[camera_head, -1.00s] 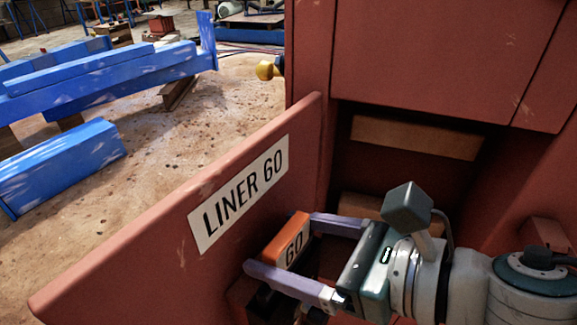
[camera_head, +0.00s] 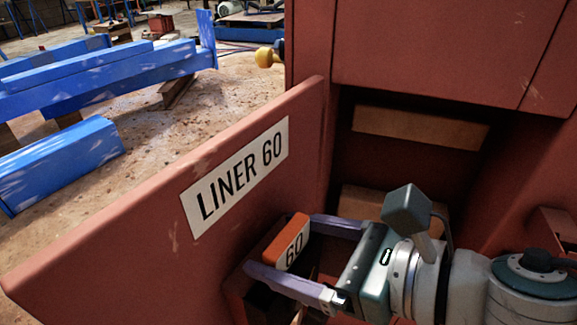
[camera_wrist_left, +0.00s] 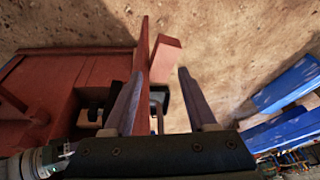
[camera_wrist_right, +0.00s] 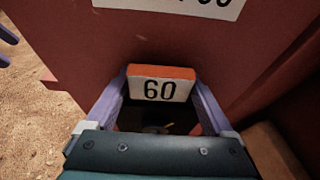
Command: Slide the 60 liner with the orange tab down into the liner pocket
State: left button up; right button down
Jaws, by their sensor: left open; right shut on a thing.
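The 60 liner (camera_head: 290,245) has an orange tab on top and a pale face marked 60. It also shows in the right wrist view (camera_wrist_right: 160,88). My right gripper (camera_head: 283,243) is shut on it, one finger on each side, beside the red panel's LINER 60 label (camera_head: 236,178). The liner pocket (camera_head: 240,300) appears as a dark red-walled recess under the gripper. The liner's lower end is hidden, so I cannot tell how far it is inside. My left gripper (camera_wrist_left: 160,75) is open and empty near the panel edge and is outside the head view.
The red panel (camera_head: 120,235) stands left of my right gripper. The red crusher body (camera_head: 430,50) rises behind, with wooden blocks (camera_head: 420,127) in its opening. Blue beams (camera_head: 100,75) lie on the dirt floor at the left, with open floor between.

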jog(key=shift+f+b, duration=0.5)
grip_release()
jog(key=shift+w, duration=0.1)
jog(key=shift+f, duration=0.2)
jog(key=p+v, duration=0.1)
jog(key=v, duration=0.9)
jog(key=shift+r, duration=0.15)
